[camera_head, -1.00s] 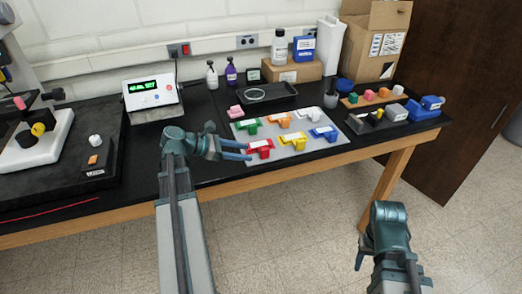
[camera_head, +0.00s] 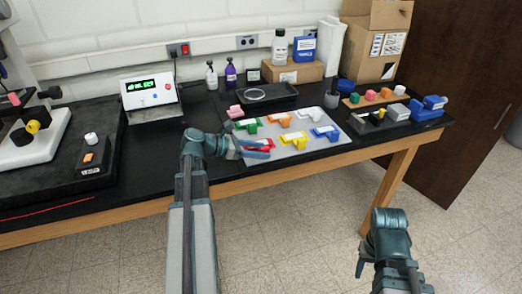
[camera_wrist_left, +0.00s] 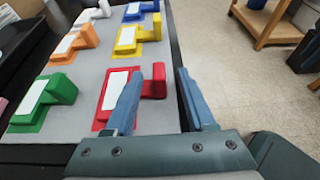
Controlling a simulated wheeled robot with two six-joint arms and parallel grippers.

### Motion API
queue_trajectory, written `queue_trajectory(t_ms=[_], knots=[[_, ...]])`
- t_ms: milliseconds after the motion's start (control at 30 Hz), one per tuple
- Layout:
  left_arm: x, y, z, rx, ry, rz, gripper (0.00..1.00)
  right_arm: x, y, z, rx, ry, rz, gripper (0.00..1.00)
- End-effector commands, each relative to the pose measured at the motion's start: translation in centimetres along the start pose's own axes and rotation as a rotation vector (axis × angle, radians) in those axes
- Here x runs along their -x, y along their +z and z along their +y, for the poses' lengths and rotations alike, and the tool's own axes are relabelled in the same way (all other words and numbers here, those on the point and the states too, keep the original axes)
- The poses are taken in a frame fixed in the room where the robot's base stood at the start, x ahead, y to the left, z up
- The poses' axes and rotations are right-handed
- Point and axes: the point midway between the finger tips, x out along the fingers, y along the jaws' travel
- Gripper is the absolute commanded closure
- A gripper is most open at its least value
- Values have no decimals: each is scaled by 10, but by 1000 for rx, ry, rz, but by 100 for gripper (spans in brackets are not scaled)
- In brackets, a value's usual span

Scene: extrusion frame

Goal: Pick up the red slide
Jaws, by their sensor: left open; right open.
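The red slide (camera_head: 262,146) lies on the grey mat (camera_head: 302,149), at its front left corner, partly hidden by my left gripper in the head view. In the left wrist view the red slide (camera_wrist_left: 158,76) shows a white label and a raised red end. My left gripper (camera_head: 268,149) is open at the slide. In the wrist view its fingers (camera_wrist_left: 158,90) point forward; the left finger overlaps the slide's label, and the right finger is right of the raised end, over the mat's edge. I cannot tell whether they touch it. My right gripper (camera_head: 366,262) is low, away from the table.
Green (camera_head: 247,125), orange (camera_head: 281,119), white (camera_head: 303,113), yellow (camera_head: 294,140) and blue (camera_head: 325,132) slides lie on the same mat. A pink block (camera_head: 235,111) and a black tray (camera_head: 266,97) are behind. The table's wooden front edge is close to my left arm.

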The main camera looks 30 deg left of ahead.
Motion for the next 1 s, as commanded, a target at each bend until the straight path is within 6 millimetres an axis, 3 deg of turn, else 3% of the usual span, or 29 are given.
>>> queue_trajectory(t_ms=[233,533,767,1000], knots=[[-9,1,0,-1,-1,0,45,-3,0,0,0,0,0,50],[-50,3,1,-1,-2,1,45,-16,-1,-2,0,0,0,50],[-52,5,1,0,1,0,45,-15,-1,-2,0,0,0,50],[-52,5,1,0,0,0,85,-15,-1,-2,0,0,0,50]])
